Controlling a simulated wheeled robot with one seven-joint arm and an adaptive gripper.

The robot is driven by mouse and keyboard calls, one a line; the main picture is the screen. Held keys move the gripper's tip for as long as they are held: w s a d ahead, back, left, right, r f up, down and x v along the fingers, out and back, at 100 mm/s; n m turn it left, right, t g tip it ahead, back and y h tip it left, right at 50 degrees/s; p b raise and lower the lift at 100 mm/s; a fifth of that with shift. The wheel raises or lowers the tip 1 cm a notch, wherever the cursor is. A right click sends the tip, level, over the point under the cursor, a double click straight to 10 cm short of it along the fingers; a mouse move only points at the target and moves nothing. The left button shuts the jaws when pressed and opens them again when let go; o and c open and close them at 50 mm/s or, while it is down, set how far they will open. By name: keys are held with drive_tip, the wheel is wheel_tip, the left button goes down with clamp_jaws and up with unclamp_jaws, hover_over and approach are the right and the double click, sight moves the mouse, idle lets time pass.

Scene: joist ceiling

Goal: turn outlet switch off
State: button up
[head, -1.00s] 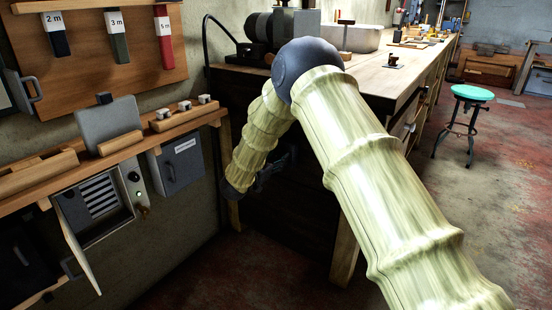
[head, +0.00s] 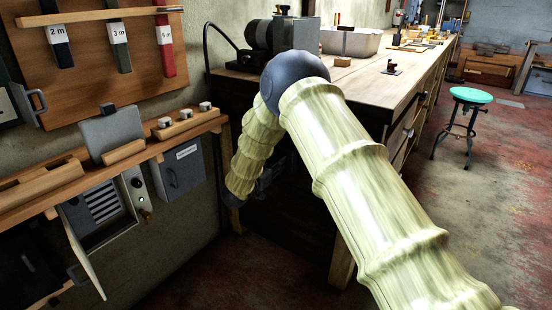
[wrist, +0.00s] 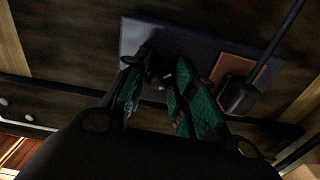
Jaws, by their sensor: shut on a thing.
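In the wrist view a grey-blue outlet plate (wrist: 205,48) is fixed to a dark wooden surface. A brown socket (wrist: 232,65) with a black plug (wrist: 238,95) and its cable sits on the plate's right part. A small dark knob-like part, apparently the switch (wrist: 157,82), shows between the fingers of my gripper (wrist: 160,70). The teal-padded fingers are closed in on it, in front of the plate. The switch's position cannot be read in the shadow. In the head view my gripper is dark and mostly hidden behind my arm, beside the workbench's dark side.
The wooden workbench (head: 365,82) stands above and right of my gripper.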

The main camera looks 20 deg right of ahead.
drive_tip(key=n+p, duration=0.4)
drive_tip(key=p, duration=0.1)
drive_tip(key=shift+r, duration=0.3)
drive_tip(key=n+p, duration=0.1)
drive_tip(key=n, duration=0.1)
drive_tip(key=n+p, duration=0.1)
drive_tip(key=p, duration=0.1)
drive_tip(key=n+p, duration=0.1)
drive_tip(key=n, duration=0.1)
drive_tip(key=shift+f+n, duration=0.3)
drive_tip(key=o, duration=1)
drive_tip(key=shift+o, duration=0.2)
drive_tip(key=v, duration=1.2)
